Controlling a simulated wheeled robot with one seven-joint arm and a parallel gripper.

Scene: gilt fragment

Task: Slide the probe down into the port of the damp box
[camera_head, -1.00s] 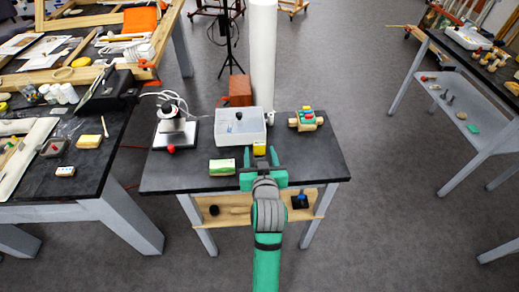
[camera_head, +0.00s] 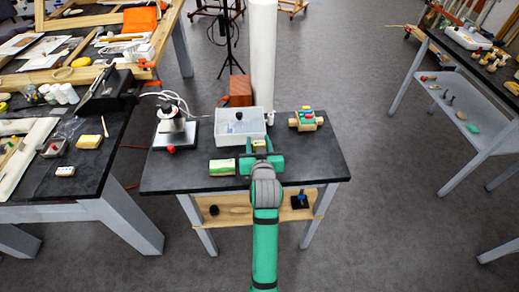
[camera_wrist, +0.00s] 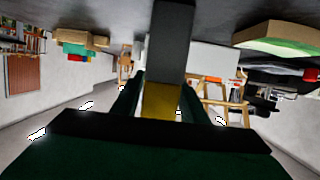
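The damp box (camera_head: 226,138) is a pale box on the dark table with a small dark knob-like thing at its top. I cannot make out its port. The probe shows as a yellow block (camera_wrist: 160,101) with a dark grey bar (camera_wrist: 172,45) in the wrist view. In the head view only a little of its yellow part (camera_head: 259,149) shows, just in front of the box's right front corner. My gripper (camera_head: 259,146) has its fingers closed in on both sides of the yellow block. My gripper hides much of the probe in the head view.
A green and cream block (camera_head: 222,167) lies left of my gripper. A device with a red knob (camera_head: 175,133) stands at the table's left. A wooden block with coloured buttons (camera_head: 306,121) is at the right. A white column (camera_head: 262,60) rises behind. The table's right front is clear.

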